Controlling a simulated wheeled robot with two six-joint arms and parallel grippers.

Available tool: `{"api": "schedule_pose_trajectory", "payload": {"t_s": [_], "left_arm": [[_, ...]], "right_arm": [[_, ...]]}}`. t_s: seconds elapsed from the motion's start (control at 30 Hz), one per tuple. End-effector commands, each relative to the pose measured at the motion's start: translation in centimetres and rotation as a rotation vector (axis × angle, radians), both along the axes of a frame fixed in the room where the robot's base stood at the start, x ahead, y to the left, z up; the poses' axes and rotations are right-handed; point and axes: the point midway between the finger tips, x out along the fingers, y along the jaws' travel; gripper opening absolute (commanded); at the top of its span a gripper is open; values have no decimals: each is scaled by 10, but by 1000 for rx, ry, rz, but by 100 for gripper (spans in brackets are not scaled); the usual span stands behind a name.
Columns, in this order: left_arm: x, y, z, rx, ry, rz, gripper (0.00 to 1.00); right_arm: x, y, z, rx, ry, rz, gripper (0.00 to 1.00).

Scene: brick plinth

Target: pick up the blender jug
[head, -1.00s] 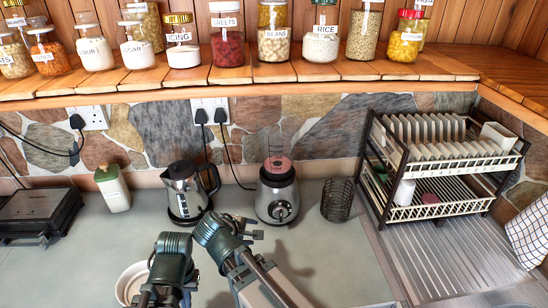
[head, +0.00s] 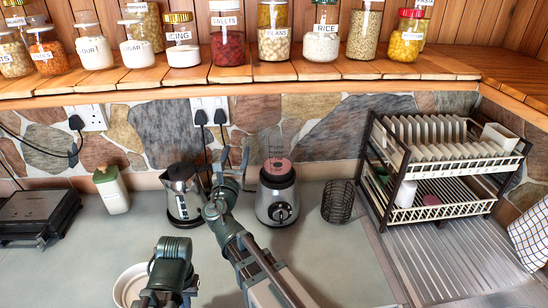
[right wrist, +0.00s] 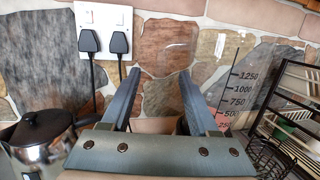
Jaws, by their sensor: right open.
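The blender jug (head: 274,147) is clear and hard to make out, standing upright on the silver blender base (head: 277,202) near the wall. In the right wrist view the jug (right wrist: 237,95) shows by its black scale marks, right of the fingers. My right gripper (head: 233,158) is open and empty, left of the jug and in front of the wall sockets. Its two fingers (right wrist: 163,75) point toward the wall. I cannot tell whether the right finger touches the jug. My left arm shows at the bottom of the head view, but its jaws do not.
A kettle (head: 181,187) stands left of the base, partly behind my right arm. A black wire basket (head: 338,203) and a dish rack (head: 440,213) stand to the right. A jar shelf (head: 150,82) runs above. Bare counter lies in front of the basket.

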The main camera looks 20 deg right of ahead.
Motion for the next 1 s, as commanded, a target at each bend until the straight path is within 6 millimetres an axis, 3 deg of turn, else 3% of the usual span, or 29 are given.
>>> {"api": "schedule_pose_trajectory", "payload": {"t_s": [0.1,0.3,0.77,1.0], "left_arm": [[0,0,5,0,0,0,0],[0,0,10,0,0,0,0],[0,0,12,0,0,-1,0],[0,0,19,0,0,-1,0]], "right_arm": [[25,-11,5,1,-1,-3,61],[54,-27,10,2,-1,-3,61],[68,-36,12,4,-1,-1,61],[95,-54,19,3,-1,-3,61]]}}
